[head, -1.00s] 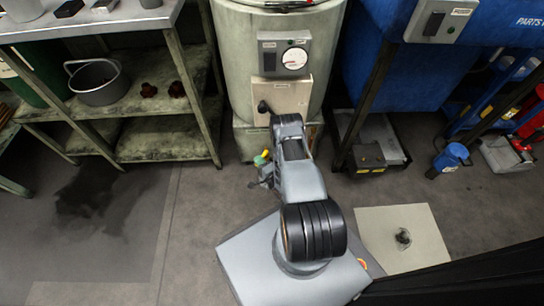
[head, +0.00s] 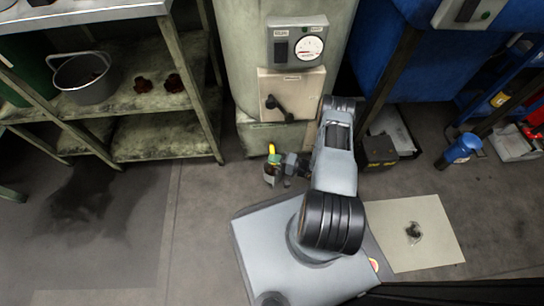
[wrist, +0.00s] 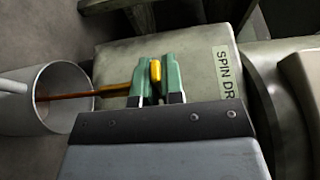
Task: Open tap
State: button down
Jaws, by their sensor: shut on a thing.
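The tap shows in the wrist view as a yellow handle (wrist: 155,72) with a brass-coloured spout (wrist: 116,89). It is at the pale block labelled "SPIN DR", whose last letters are cut off. My gripper (wrist: 157,78) has its green fingers shut on the yellow handle. A thin amber-brown streak, which looks like liquid, runs from the spout into the open mouth of a metal mug (wrist: 62,92). In the head view the gripper (head: 273,158) is low in front of the machine, above the mug (head: 270,173). The tap's body is mostly hidden there.
The machine's front (head: 290,92) has a black crank handle (head: 278,108) and a gauge (head: 309,48). A shelf (head: 150,135) with a bucket (head: 87,78) stands left. A blue machine (head: 390,75) and a dark box (head: 379,150) are right. A pale mat (head: 413,233) lies on the floor.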

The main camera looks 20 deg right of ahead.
dwell(0.4)
jog(key=c, duration=1.2)
grip_release()
jog(key=shift+w, duration=0.1)
jog(key=shift+c, duration=0.2)
jog(key=shift+d, duration=0.15)
